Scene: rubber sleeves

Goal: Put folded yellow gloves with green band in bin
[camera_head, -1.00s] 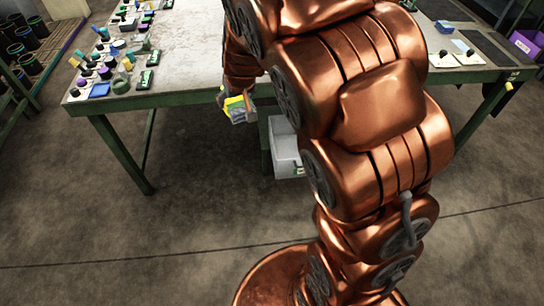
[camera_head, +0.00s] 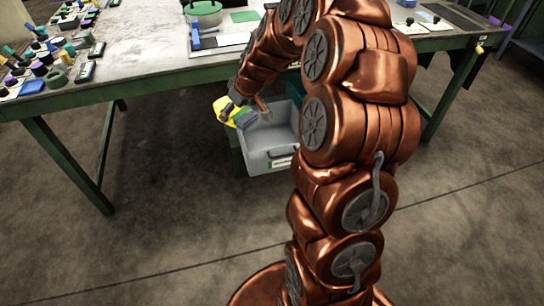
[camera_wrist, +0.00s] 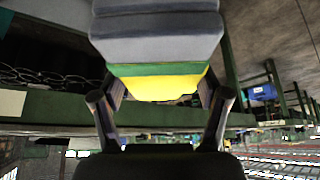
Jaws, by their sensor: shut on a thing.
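The folded gloves (camera_wrist: 160,84) are yellow with a green band and grey outer parts. My gripper (camera_wrist: 160,98) is shut on them, one finger on each side, in the wrist view. In the head view, the gloves (camera_head: 222,106) show yellow at my gripper (camera_head: 240,113), beside the upper left rim of the bin. The grey bin (camera_head: 262,163) stands below the table edge, with a small label on its front. Its right part is hidden behind my arm. I cannot tell whether the gloves are over the bin's opening.
A table (camera_head: 150,82) with green edges stands behind the bin. Its left end holds several small items, and a green round container (camera_head: 203,14) stands farther back. The concrete floor in front is clear.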

